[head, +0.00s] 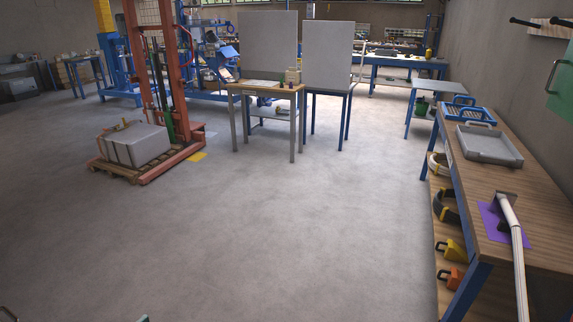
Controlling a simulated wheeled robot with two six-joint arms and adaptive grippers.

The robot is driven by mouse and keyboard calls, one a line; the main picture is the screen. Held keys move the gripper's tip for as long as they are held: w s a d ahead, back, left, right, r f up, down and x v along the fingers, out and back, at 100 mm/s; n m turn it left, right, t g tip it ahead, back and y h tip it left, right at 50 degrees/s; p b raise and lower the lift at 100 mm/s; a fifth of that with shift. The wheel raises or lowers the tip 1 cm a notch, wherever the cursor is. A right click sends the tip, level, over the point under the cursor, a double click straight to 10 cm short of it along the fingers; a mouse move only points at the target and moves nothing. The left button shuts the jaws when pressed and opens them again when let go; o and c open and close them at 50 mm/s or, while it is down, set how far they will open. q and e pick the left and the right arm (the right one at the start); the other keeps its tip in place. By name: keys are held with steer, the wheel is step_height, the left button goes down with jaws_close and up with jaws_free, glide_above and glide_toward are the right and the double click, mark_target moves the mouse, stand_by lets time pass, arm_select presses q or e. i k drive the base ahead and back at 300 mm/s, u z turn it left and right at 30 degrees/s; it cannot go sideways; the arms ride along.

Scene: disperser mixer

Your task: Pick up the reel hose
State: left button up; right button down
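A long pale tube with lengthwise ribs (516,245) runs from the workbench at the right down past the bottom edge of the head view. Its upper end has a dark grey flat head (507,200) over a purple sheet (491,220). It looks like a hose, but I cannot tell whether it is the reel hose, and no reel is clearly seen. Neither of my grippers can be made out in the head view.
The wooden workbench (545,200) along the right wall holds a grey tray (487,146) and a blue crate (470,113). Yellow and orange items sit below it. A red lift with a loaded pallet (137,146) stands left. The middle floor is clear.

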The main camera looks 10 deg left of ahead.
mark_target(501, 202)
steer(key=u, duration=0.2)
steer(key=i, duration=1.35)
steer(key=z, duration=1.85)
steer(key=i, duration=1.5)
steer(key=z, duration=1.3)
